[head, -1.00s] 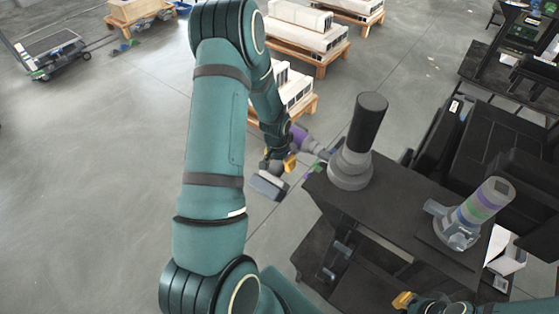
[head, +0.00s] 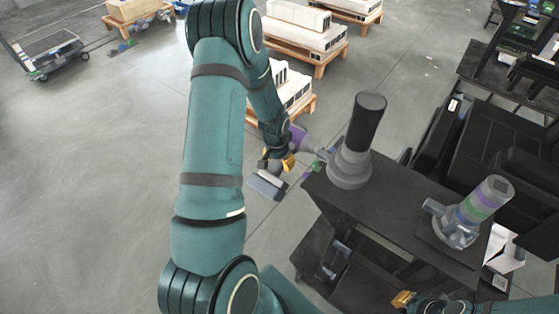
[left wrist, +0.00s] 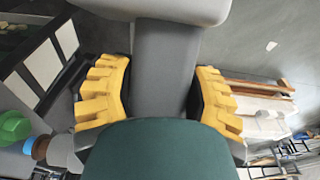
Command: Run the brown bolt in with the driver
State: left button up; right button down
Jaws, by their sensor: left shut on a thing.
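My left gripper (left wrist: 163,98), with yellow finger pads, is shut on the grey handle of the driver (left wrist: 165,65). In the head view the driver's purple-banded body (head: 298,138) points right, toward the near-left side of the grey column with a black top (head: 350,160). In the left wrist view a brown round piece (left wrist: 40,147), likely the brown bolt, sits at the lower left beside blue and green pieces. I cannot tell whether the driver's tip touches it. My right gripper (head: 403,299) shows only partly at the bottom of the head view.
The column stands on a dark table (head: 395,205) with a lower shelf. A second column with purple and green bands (head: 480,208) stands at its right end. Pallets with white blocks (head: 300,40) lie behind. The floor at left is open.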

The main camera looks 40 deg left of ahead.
pick_arm(q)
jog(key=shift+w+d, duration=0.1)
jog(key=shift+d, duration=0.6)
dwell(1.1)
jog(key=shift+w+d+b, duration=0.1)
jog(key=shift+d+b, duration=0.5)
jog(key=shift+d, duration=0.05)
dwell(2.1)
jog(key=shift+s+a+b, duration=0.15)
jog(key=shift+a, duration=1.15)
jog(key=shift+s+a+b, duration=0.15)
jog(key=shift+a, duration=1.15)
jog(key=shift+s+a, duration=0.2)
jog(key=shift+a, duration=1.75)
